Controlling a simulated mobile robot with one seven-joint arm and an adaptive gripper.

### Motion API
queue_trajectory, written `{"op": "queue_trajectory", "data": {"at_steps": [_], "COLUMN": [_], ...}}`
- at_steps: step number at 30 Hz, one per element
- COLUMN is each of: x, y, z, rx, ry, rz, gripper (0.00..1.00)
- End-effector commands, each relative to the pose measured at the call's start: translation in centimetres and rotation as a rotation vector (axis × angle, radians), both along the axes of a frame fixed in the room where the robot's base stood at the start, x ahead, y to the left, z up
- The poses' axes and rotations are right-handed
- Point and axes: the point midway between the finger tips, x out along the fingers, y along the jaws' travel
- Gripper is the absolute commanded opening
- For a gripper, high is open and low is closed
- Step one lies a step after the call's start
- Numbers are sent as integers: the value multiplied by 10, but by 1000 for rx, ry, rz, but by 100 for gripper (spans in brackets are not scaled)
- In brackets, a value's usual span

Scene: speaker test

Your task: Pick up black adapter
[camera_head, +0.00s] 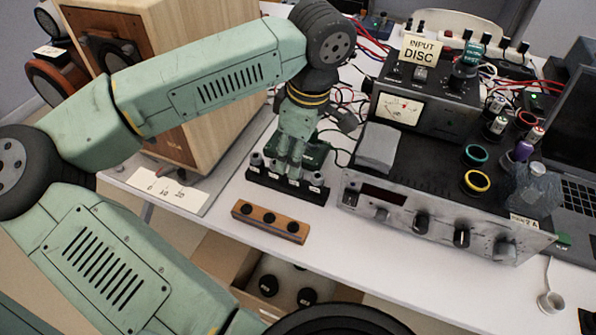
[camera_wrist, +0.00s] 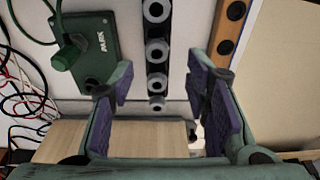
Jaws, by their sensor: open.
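A black rack (camera_head: 262,182) stands on the white table and holds a row of several small dark cylindrical adapters (camera_head: 316,181) with pale labels. In the wrist view these adapters (camera_wrist: 154,50) run in a column with round holes in their tops. I cannot tell which one is the black adapter. My gripper (camera_head: 290,168) points down over the rack. In the wrist view its purple-padded fingers (camera_wrist: 165,108) are apart, with nothing held between them. The row lies ahead of and partly between the fingers. My gripper hides part of the rack in the head view.
A wooden block (camera_head: 270,222) with dark holes lies in front of the rack. A green PARK box (camera_wrist: 98,50) with a cable is beside it. A large wooden speaker (camera_head: 190,80) stands left, a grey amplifier (camera_head: 440,217) right. An open box (camera_head: 240,270) is below the table edge.

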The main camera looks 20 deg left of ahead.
Motion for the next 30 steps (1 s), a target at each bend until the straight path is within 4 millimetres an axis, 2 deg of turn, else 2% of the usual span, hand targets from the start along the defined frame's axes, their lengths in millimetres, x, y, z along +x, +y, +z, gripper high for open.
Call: {"op": "queue_trajectory", "data": {"at_steps": [5, 10, 15, 23, 30], "x": [1, 2, 2, 2, 2], "y": [-1, -6, -3, -2, -2], "z": [-12, -36, -56, -58, -58], "rx": [-3, -6, -5, -3, -3], "ry": [-1, 1, -2, -4, -3], "rz": [-1, -3, -1, -2, -1], "gripper": [43, 43, 43, 43, 27]}}
